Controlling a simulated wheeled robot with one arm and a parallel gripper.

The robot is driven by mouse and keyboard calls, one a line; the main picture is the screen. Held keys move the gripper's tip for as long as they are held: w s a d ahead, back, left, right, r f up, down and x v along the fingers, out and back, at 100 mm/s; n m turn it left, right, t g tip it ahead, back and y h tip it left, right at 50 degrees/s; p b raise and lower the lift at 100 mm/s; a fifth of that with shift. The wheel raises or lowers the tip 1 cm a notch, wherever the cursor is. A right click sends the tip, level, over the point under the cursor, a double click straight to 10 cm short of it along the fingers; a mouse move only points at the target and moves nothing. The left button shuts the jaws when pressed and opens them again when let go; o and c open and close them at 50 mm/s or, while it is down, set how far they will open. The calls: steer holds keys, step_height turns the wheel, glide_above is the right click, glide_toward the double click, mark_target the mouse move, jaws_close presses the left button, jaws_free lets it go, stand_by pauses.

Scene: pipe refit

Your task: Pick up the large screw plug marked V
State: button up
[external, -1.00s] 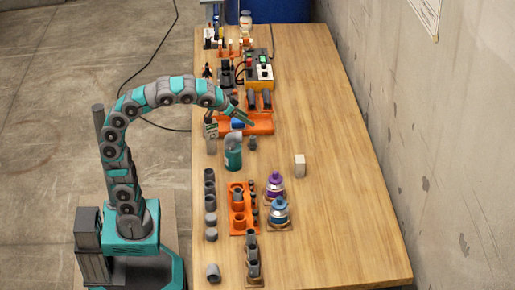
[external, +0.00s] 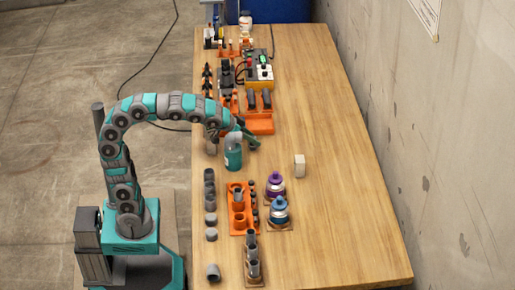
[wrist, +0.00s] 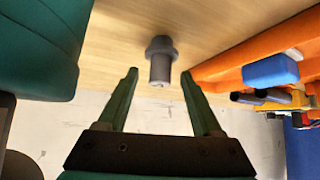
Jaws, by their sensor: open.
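A dark grey plug (wrist: 160,62) with a wider collar stands on the wooden table in the wrist view. No V marking can be read on it. My gripper (wrist: 160,74) is open, its two green fingers on either side of the plug in the picture, with visible gaps to both. Whether the fingertips are level with it in depth I cannot tell. In the external view my gripper (external: 254,144) is low over the table beside the teal container, and it hides the plug.
A teal container (external: 232,158) is close on the left in the wrist view (wrist: 40,45). An orange holder (external: 262,125) is close on the right there, with a blue block (wrist: 271,70). A pale block (external: 299,165) stands alone. The table's right side is clear.

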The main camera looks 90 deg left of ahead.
steer(key=x, duration=0.4)
steer(key=shift+c, duration=0.4)
jaws_close()
